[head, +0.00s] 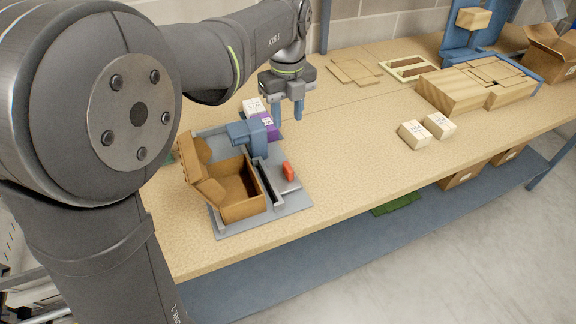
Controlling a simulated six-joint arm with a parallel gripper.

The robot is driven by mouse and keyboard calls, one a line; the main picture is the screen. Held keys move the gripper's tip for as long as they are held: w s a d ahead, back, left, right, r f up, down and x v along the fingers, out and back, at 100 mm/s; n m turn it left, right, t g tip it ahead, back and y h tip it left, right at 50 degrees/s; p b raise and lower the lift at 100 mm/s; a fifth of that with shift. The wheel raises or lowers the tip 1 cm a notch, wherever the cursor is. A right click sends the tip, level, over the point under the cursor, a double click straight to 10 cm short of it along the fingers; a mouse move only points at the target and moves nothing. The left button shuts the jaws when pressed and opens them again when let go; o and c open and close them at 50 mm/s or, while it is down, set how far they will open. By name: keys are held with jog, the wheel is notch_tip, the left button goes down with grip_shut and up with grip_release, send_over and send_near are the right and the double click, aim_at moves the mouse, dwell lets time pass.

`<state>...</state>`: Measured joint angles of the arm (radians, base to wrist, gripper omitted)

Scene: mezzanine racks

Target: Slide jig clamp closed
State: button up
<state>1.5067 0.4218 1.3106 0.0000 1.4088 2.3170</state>
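The jig (225,232) is a grey plate on the bench with upright grey rails. An open brown cardboard box (242,205) sits in it, flaps up. On the jig's right side is a grey sliding block (277,178) with a red handle (288,171), apart from the box; this looks like the clamp. A blue-grey block (250,131) stands at the jig's back. My gripper (288,116) points down behind and above the jig's back right. Its two blue fingers are apart with nothing visible between them. It is clear of the red handle.
A purple box (267,124) and a white labelled box (252,106) stand close left of my gripper. Two small cartons (414,134) lie to the right, with wooden blocks (455,90) beyond. The bench between the jig and the cartons is clear.

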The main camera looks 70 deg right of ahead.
jog(key=m, duration=0.1)
send_near(288, 166)
notch_tip(288, 166, down, 10)
jog(key=shift+f, duration=0.1)
dwell(0.4)
grip_shut()
